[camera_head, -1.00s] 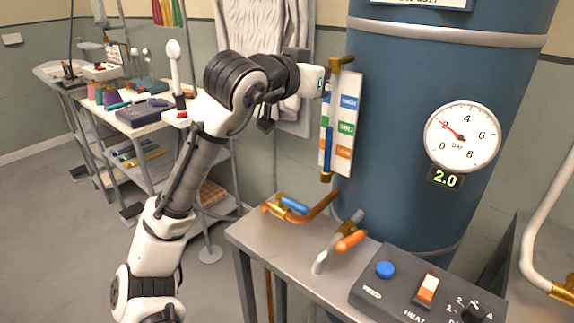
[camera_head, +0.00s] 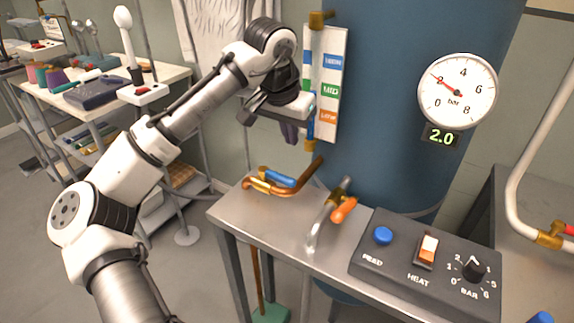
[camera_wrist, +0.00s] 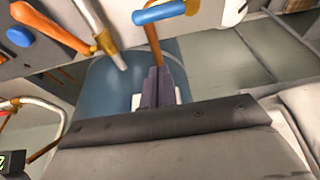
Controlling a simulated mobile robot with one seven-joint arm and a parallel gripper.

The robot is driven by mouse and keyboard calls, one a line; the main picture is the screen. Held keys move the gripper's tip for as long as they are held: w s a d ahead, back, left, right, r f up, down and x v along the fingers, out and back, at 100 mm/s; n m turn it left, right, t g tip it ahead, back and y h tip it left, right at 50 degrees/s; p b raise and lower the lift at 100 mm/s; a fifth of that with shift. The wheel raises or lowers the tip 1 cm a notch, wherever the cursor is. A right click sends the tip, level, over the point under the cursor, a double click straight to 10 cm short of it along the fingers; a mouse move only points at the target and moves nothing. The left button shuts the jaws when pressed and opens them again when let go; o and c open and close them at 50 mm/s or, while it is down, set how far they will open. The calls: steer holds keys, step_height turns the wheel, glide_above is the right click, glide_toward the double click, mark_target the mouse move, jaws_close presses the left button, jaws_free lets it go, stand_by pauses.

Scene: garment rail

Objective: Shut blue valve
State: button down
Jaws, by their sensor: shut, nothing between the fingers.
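The blue valve is a blue lever (camera_head: 278,177) on a brass body with a copper pipe (camera_head: 305,180), at the back left of the steel bench. The lever looks roughly in line with the brass body. It also shows at the top of the wrist view (camera_wrist: 158,12). My gripper (camera_head: 290,134) is above the valve, pointing down and clear of it. Its dark fingers (camera_wrist: 158,88) are together and empty in the wrist view, apart from the blue lever.
An orange lever (camera_head: 344,210) on a steel pipe stands right of the blue valve. A control box (camera_head: 400,268) with a blue button is at the bench front. The blue tank (camera_head: 390,120) with a gauge (camera_head: 457,91) and a level strip (camera_head: 328,60) rises behind.

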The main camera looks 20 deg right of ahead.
mark_target(277, 180)
steer(key=p+x, duration=0.1)
steer(key=x, duration=0.8)
steer(key=shift+w+f, duration=0.1)
steer(key=shift+f, duration=0.25)
steer(key=shift+s+a+r+p, duration=0.15)
steer(key=shift+s+a+p, duration=0.1)
steer(key=shift+s+a, duration=0.3)
steer(key=shift+s+a+r+p, duration=0.15)
steer(key=shift+s+a+p, duration=0.2)
steer(key=shift+a, duration=0.3)
steer(key=shift+s+a, duration=0.3)
